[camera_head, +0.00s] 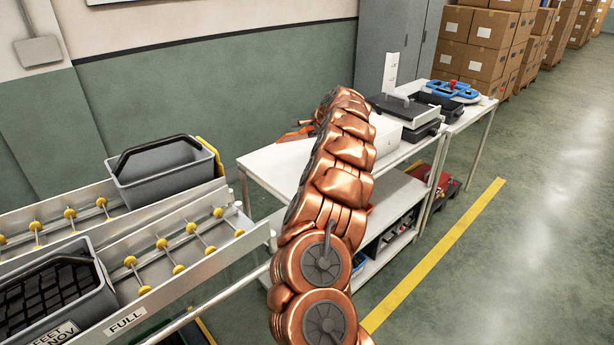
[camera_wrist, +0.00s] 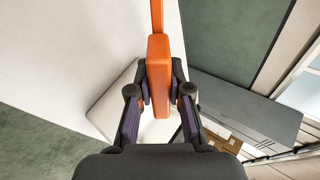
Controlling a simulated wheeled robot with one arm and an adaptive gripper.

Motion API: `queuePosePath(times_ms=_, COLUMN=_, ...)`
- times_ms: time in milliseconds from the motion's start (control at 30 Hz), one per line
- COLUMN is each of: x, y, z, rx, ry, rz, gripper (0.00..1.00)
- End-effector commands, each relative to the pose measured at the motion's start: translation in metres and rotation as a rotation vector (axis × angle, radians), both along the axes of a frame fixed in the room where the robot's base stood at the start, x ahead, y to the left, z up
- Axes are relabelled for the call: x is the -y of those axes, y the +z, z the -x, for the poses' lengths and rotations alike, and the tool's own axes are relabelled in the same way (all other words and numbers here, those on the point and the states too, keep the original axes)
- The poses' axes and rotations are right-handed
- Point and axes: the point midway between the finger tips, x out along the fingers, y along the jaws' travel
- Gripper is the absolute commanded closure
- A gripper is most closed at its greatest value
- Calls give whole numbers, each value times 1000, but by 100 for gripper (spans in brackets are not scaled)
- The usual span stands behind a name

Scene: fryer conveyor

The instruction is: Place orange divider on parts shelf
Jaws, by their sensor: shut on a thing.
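The orange divider (camera_wrist: 158,75) is between the fingers of my gripper (camera_wrist: 160,97) in the wrist view, and my gripper is shut on it. Its thin end points away toward the top of that view. In the head view part of the orange divider (camera_head: 296,134) shows just left of my arm, over the white-topped shelf unit (camera_head: 262,167). My arm hides most of the gripper there. I cannot tell whether the divider touches the top. The white top also shows in the wrist view (camera_wrist: 60,60).
A white box (camera_head: 386,138) and black trays (camera_head: 405,108) stand on the top, right of my arm. A blue part (camera_head: 455,90) lies farther back. A roller conveyor (camera_head: 190,250) with grey bins (camera_head: 165,180) is at left. The floor at right is open.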

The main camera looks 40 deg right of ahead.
Motion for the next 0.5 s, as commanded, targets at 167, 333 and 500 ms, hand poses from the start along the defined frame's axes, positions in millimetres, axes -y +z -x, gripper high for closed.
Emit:
queuePosePath(times_ms=167, x=0, y=-19, z=1, rx=0, ry=-1, rz=-2, gripper=100)
queuePosePath(times_ms=333, x=0, y=-40, z=1, rx=-2, ry=-1, rz=-3, gripper=100)
queuePosePath(times_ms=500, x=-1, y=-61, z=1, rx=-4, ry=1, rz=-4, gripper=100)
